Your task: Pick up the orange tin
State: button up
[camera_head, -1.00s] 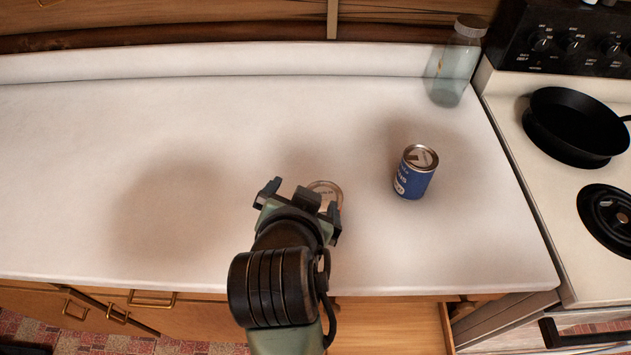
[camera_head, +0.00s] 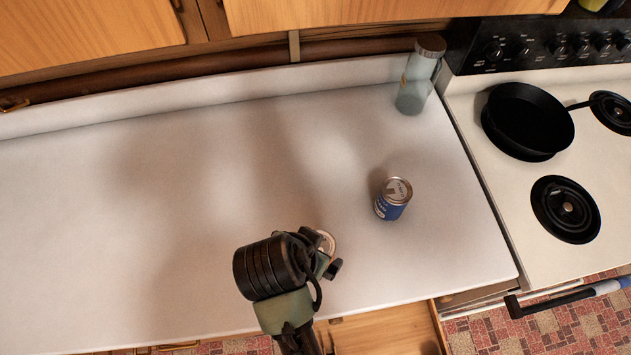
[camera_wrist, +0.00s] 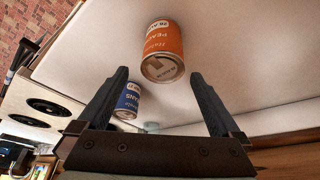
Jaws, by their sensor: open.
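The orange tin (camera_wrist: 165,43) shows in the wrist view ahead of my gripper (camera_wrist: 160,85), roughly centred between the open fingers and just beyond their tips. Nothing is between the fingers. In the head view, my gripper (camera_head: 325,262) is low over the counter. It hides most of the orange tin there, so only its pale round lid (camera_head: 326,241) shows beside the wrist. A blue tin (camera_head: 392,199) stands upright on the counter, to the right of my gripper. It also shows in the wrist view (camera_wrist: 130,98), partly behind the left finger.
The white counter (camera_head: 200,200) is clear to the left. A glass jar (camera_head: 417,82) stands at the back right. The stove (camera_head: 490,185) with a black pan (camera_head: 527,118) adjoins on the right. A drawer (camera_head: 385,330) stands open below the front edge.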

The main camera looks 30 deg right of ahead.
jog(key=x, duration=0.5)
jog(key=shift+w+d+f, duration=0.1)
jog(key=shift+d+f, duration=0.05)
jog(key=shift+f, duration=0.1)
jog(key=shift+a+p+x, duration=0.1)
jog(key=shift+p+x, duration=0.35)
jog(key=shift+x, duration=0.8)
jog(key=shift+a+p+x, duration=0.15)
jog(key=shift+p+x, duration=0.25)
jog(key=shift+x, duration=0.9)
jog(key=shift+w, duration=0.1)
grip_shut()
